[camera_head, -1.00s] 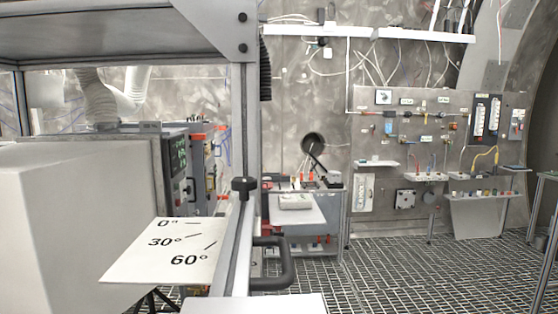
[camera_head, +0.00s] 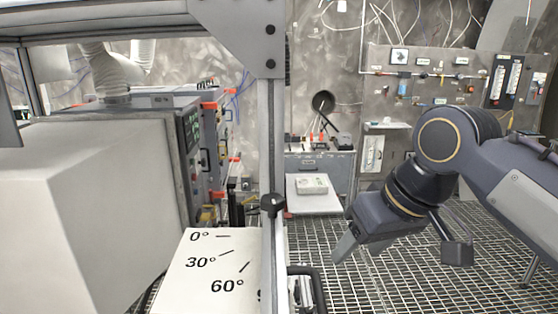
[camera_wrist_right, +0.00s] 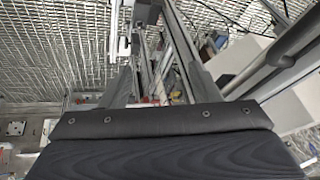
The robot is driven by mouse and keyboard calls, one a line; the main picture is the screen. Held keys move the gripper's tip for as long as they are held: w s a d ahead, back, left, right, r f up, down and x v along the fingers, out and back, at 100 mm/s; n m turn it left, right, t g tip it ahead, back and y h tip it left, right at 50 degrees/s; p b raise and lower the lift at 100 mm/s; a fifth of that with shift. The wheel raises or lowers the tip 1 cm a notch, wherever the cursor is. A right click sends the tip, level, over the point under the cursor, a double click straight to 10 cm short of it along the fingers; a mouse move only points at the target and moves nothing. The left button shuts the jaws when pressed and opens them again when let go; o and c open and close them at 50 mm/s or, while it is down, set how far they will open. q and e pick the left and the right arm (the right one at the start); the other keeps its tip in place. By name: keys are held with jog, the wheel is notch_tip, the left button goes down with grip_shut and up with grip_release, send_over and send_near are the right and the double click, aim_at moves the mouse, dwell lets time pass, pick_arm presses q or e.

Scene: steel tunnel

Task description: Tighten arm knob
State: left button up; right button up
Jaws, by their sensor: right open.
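The black arm knob (camera_head: 272,205) sits on the grey upright bar of the frame, at the upper right of the white angle plate (camera_head: 200,285) marked 0°, 30° and 60°. My right gripper (camera_head: 346,246) is to the right of the knob and apart from it, pointing down and left. In the right wrist view its two fingers (camera_wrist_right: 157,88) stand apart with nothing clearly held between them. I cannot make out the knob for certain in that view. My left gripper does not show.
A black handle (camera_head: 306,290) is below the knob, on the bar's right side. A large pale box (camera_head: 85,210) fills the left. A grey cabinet (camera_head: 325,165) stands behind. The grated floor (camera_head: 400,290) is open at the lower right.

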jog(key=n+h+p, duration=0.1)
jog(key=n+p, duration=0.1)
jog(key=p, duration=0.2)
send_near(275, 200)
pick_arm(q)
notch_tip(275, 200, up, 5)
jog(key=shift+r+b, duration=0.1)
jog(key=shift+b, duration=0.35)
pick_arm(e)
jog(key=x, duration=0.8)
jog(key=shift+c, duration=0.3)
jog(key=c, duration=0.9)
